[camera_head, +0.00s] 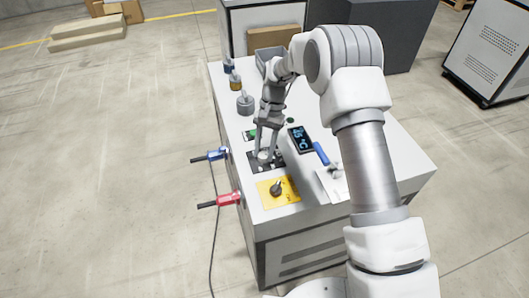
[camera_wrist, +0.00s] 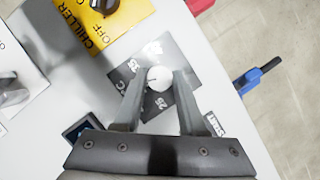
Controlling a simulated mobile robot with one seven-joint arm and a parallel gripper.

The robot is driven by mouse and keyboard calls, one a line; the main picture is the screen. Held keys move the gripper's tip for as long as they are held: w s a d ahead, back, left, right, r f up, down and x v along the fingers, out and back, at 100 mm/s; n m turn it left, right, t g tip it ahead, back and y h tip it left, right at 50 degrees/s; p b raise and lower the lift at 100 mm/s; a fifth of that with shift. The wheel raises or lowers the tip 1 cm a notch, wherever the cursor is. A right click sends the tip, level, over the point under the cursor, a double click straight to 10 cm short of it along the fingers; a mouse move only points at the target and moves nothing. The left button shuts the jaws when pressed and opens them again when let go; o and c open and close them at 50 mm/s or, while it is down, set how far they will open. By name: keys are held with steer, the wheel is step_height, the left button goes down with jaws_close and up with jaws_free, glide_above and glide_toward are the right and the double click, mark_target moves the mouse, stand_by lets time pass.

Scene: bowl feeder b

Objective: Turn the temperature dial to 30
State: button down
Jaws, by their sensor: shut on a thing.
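The temperature dial (camera_wrist: 158,80) is a pale round knob on a dark plate (camera_wrist: 182,52) printed with numbers; a 25 is readable near the fingers. In the head view the plate (camera_head: 279,162) lies on the white worktop. My gripper (camera_head: 265,152) reaches down over it, and its fingers hide part of the plate. In the wrist view my gripper (camera_wrist: 158,76) has one finger on each side of the dial, shut on it. The exact dial setting is too small to read. A dark display (camera_head: 300,139) shows blue digits and °C, with digits not clearly legible.
A yellow chiller plate (camera_head: 288,195) with a black knob (camera_head: 276,188) lies beside the dial plate. A blue-handled lever (camera_head: 321,153) stands to the right. Blue (camera_head: 212,155) and red (camera_head: 223,200) connectors stick out at the left edge.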

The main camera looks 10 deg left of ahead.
steer(key=n+h+b, duration=0.1)
steer(key=n, duration=0.3)
steer(key=shift+a+n+h, duration=0.1)
steer(key=shift+n+h, duration=0.2)
steer(key=shift+h, duration=0.1)
stand_by(0.4)
steer(key=shift+c, duration=2.4)
jaws_free()
steer(key=v, duration=1.7)
steer(key=shift+w+p, duration=0.25)
steer(key=shift+p, duration=0.05)
steer(key=shift+r, duration=0.1)
